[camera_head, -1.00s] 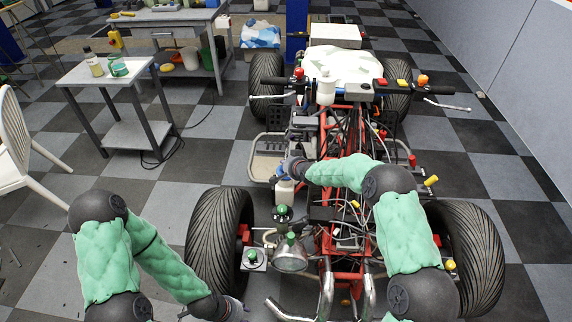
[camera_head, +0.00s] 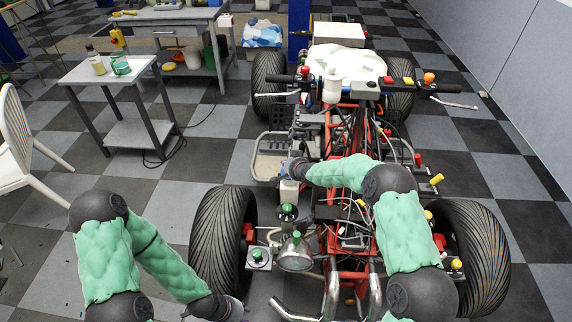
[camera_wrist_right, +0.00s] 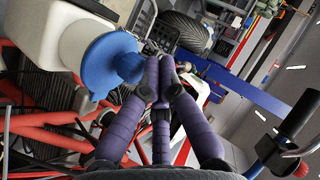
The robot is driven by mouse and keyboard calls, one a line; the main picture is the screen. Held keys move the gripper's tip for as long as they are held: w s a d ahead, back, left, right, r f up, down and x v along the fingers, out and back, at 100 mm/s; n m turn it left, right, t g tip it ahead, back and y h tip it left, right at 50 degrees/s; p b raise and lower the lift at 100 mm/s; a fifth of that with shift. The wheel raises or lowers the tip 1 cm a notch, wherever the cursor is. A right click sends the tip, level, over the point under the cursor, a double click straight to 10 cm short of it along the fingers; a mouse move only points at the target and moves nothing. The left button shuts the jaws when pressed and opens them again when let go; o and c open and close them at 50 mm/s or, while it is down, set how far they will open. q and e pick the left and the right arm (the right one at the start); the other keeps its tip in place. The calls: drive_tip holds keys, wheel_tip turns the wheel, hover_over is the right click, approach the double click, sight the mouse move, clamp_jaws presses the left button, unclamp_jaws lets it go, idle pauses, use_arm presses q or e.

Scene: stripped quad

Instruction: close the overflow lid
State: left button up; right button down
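A blue round lid (camera_wrist_right: 110,62) shows close up in the right wrist view, beside the white neck of a white tank (camera_wrist_right: 42,28). Whether it is seated on the neck or apart from it I cannot tell. In the head view the white tank (camera_head: 289,192) stands at the quad's left side, partly behind my right gripper (camera_head: 290,168). In the right wrist view the purple fingers of my right gripper (camera_wrist_right: 160,65) converge with their tips together, right beside the lid's edge, with nothing seen between them. My left gripper (camera_head: 237,308) is low in the head view, its fingers mostly hidden.
The stripped quad (camera_head: 335,235) has a red frame, exposed cables and bare pipes around the tank. Its big left tyre (camera_head: 222,240) stands near my left arm. A small table (camera_head: 90,72) and a white chair (camera_head: 15,135) are at the left.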

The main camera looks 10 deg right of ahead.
drive_tip(key=shift+r, duration=0.15)
drive_tip(key=shift+r+p, duration=0.35)
drive_tip(key=shift+r, duration=0.35)
